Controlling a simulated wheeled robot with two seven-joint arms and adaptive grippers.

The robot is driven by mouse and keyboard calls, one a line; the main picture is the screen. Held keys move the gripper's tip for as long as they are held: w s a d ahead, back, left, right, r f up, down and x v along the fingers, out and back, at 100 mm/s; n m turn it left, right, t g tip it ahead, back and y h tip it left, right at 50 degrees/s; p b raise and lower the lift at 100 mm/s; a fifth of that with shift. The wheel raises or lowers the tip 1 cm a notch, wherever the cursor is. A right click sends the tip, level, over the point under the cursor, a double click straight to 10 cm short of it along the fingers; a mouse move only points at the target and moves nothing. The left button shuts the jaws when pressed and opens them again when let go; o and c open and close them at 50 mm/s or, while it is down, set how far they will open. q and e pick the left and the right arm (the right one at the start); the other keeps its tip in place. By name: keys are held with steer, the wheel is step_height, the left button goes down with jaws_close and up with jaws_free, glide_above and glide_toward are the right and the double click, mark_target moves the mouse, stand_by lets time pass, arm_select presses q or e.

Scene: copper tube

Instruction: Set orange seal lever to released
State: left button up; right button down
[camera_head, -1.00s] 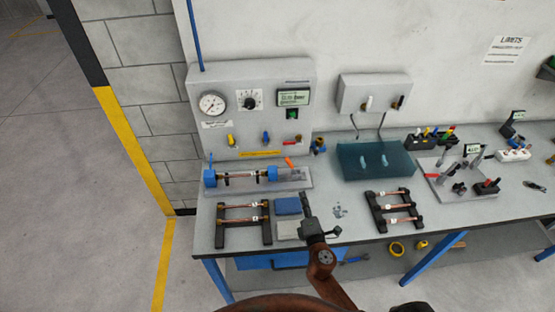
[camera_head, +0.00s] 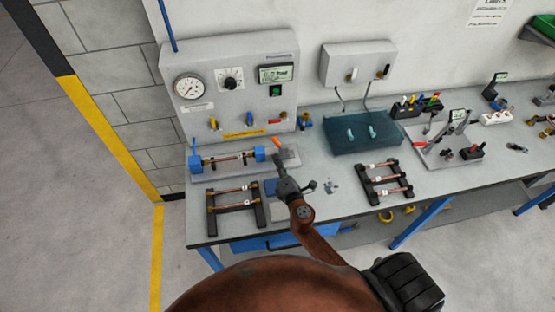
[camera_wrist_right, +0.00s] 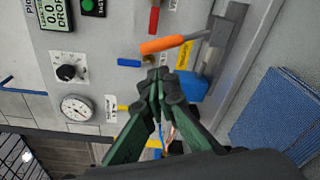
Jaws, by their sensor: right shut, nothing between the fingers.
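The orange seal lever (camera_head: 277,142) sits at the right end of the tube fixture (camera_head: 228,159) with its blue end blocks, on the bench. In the right wrist view the orange handle (camera_wrist_right: 165,44) slants beside a grey bracket, just beyond my fingertips. My right gripper (camera_head: 280,166) is just in front of the lever in the head view. Its green fingers (camera_wrist_right: 157,76) are shut with nothing between them. The tips look close to the lever; I cannot tell whether they touch. My left gripper is not in view.
A grey panel (camera_head: 198,78) with gauge, dial and coloured valve handles stands behind the fixture. A tube rack (camera_head: 210,220) lies in front of it, and another rack (camera_head: 385,184) is to the right. A blue pad (camera_wrist_right: 290,115) lies near my gripper.

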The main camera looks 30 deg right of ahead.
mark_target(279, 145)
steer(key=w, duration=0.4)
steer(key=w+d, duration=0.1)
steer(key=w, duration=0.2)
steer(key=shift+f, duration=0.25)
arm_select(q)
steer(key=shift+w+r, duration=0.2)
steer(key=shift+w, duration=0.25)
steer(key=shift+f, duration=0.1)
